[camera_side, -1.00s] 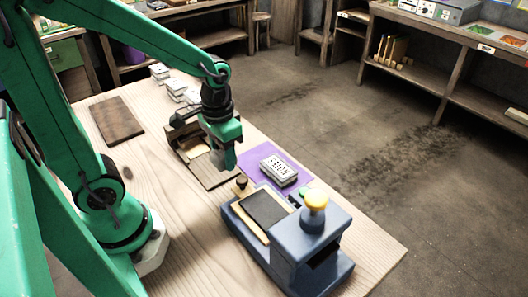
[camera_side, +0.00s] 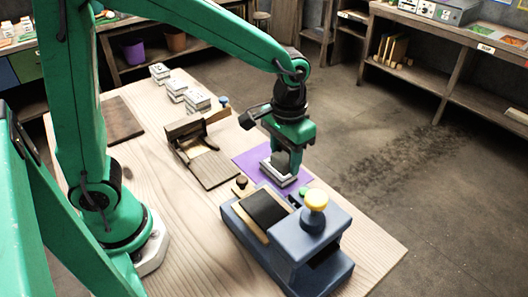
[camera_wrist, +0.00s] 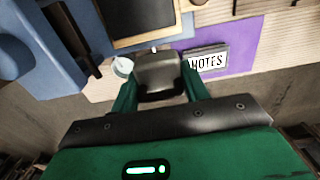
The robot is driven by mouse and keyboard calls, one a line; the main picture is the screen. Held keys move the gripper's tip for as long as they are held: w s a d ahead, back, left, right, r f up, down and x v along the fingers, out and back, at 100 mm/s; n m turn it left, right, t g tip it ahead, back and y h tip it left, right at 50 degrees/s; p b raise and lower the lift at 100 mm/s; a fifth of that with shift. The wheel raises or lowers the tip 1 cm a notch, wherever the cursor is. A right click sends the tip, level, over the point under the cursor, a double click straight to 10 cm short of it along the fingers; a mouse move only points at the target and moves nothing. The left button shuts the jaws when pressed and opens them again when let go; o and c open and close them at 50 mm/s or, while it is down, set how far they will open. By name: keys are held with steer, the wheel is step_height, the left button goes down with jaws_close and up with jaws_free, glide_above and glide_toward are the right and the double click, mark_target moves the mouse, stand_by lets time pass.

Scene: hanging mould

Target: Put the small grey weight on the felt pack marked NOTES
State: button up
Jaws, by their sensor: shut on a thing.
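My gripper (camera_side: 287,160) is shut on the small grey weight, a dark rounded block (camera_wrist: 158,75) between the green fingertips in the wrist view. In the side view the weight can hardly be told from the fingers. The felt pack marked NOTES (camera_side: 276,174) is a pale, flat block on a purple mat (camera_side: 245,161). The gripper is over the pack in the side view and hides part of it. In the wrist view the pack (camera_wrist: 207,61) shows just right of the weight. I cannot tell whether the weight touches the pack.
A blue machine with a yellow knob (camera_side: 316,197) stands close in front of the mat. A dark wooden box with a board (camera_side: 212,169) lies to the left. Several pale packs (camera_side: 176,89) are at the back left. A brown board (camera_side: 121,121) lies farther left.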

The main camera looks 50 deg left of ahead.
steer(key=w+a+f, duration=0.2)
steer(key=a, duration=0.1)
steer(key=w+a+f, duration=0.2)
steer(key=a, duration=0.1)
steer(key=w+a+f, duration=0.2)
steer(key=a+f, duration=0.1)
steer(key=shift+w+a, duration=0.25)
steer(key=shift+w, duration=0.15)
steer(key=shift+f, duration=0.1)
steer(key=shift+f, duration=1.9)
steer(key=shift+f, duration=0.15)
steer(key=o, duration=1.1)
steer(key=shift+r, duration=0.2)
